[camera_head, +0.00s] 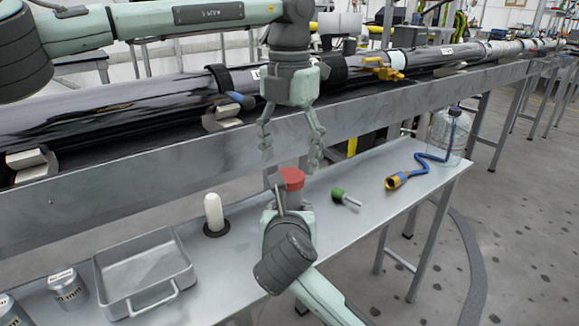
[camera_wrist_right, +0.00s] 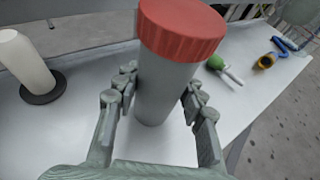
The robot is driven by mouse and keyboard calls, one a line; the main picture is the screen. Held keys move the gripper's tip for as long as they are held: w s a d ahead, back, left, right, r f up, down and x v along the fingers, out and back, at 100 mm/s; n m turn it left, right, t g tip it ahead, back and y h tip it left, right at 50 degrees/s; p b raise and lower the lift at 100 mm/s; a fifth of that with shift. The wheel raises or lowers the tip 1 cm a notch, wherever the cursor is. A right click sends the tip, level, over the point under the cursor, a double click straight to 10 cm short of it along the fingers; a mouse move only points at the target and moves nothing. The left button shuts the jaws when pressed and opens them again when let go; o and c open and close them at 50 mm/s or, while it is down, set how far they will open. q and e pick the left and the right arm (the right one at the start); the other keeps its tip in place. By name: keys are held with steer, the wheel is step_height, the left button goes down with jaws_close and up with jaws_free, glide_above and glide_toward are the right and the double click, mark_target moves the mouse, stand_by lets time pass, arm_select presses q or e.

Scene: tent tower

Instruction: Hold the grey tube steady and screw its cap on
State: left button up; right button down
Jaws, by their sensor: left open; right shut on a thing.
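The grey tube (camera_wrist_right: 160,92) stands upright in my right gripper (camera_wrist_right: 158,95), whose fingers are closed on its two sides. Its red cap (camera_wrist_right: 182,28) sits on the tube's top; how tightly it is screwed on cannot be told. In the head view the red cap (camera_head: 291,179) shows above my right gripper (camera_head: 292,205), with most of the tube hidden behind the gripper. My left gripper (camera_head: 290,150) points down above the cap, its fingers spread and empty, apart from the cap.
On the table (camera_head: 335,225) stand a white cylinder on a dark base (camera_head: 214,213), an empty metal tray (camera_head: 145,270) and cans (camera_head: 67,288) to the left. A green-handled tool (camera_head: 343,196), a blue hose with yellow end (camera_head: 397,181) and a clear jug (camera_head: 448,135) are right. A long dark pipe (camera_head: 120,105) runs behind.

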arm_select(q)
step_height(320, 180, up, 9)
stand_by(0.4)
arm_select(e)
steer(key=c, duration=0.8)
jaws_free()
steer(key=shift+c, duration=0.2)
steer(key=v, duration=1.2)
steer(key=shift+r, duration=0.1)
arm_select(q)
steer(key=shift+s, duration=0.1)
